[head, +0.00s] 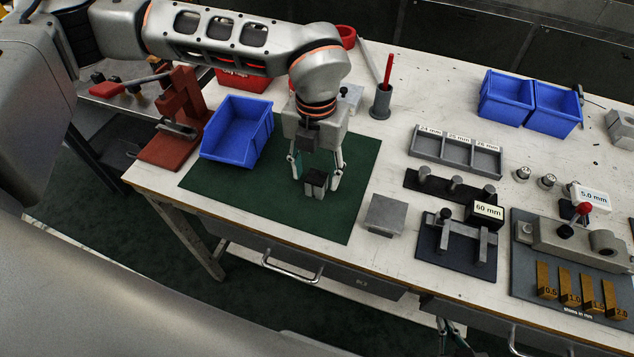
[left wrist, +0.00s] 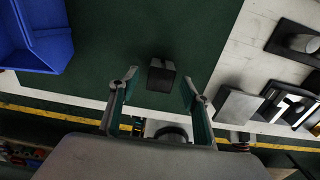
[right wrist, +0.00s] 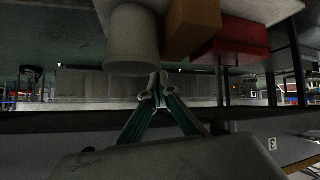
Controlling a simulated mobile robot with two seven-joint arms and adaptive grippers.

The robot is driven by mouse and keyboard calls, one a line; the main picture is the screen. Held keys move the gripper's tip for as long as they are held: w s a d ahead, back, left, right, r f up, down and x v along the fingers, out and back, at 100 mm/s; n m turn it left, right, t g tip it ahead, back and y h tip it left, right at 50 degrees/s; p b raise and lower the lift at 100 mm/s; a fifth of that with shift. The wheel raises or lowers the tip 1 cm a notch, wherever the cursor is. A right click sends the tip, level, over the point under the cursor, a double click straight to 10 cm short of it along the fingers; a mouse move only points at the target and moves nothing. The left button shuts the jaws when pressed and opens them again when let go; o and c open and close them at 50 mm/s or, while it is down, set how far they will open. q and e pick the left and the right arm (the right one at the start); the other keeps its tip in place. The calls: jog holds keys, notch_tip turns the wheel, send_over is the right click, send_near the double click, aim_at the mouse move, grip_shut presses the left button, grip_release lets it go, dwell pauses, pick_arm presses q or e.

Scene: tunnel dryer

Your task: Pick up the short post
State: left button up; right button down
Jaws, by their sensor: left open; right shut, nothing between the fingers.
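A short, dark grey square post (head: 315,183) stands on the green mat (head: 240,190) in the head view. It also shows in the left wrist view (left wrist: 161,75), between and slightly beyond my left fingertips. My left gripper (head: 316,172) points down over the mat with its fingers open, one on each side of the post. I see gaps between post and fingers in the left wrist view; contact is not visible. My right gripper (right wrist: 158,88) is shut and empty, low at the table's front, below the top's edge in the head view.
A blue bin (head: 237,130) and a red press (head: 178,125) stand left of the post. A grey block (head: 384,215) lies right of the mat. Black fixtures (head: 455,245), a labelled tray (head: 455,155) and two blue bins (head: 530,100) are further right. The mat's front is clear.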

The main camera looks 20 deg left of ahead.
pick_arm(q)
jog(key=shift+f, duration=0.6)
jog(key=c, duration=1.3)
jog(key=shift+c, duration=0.2)
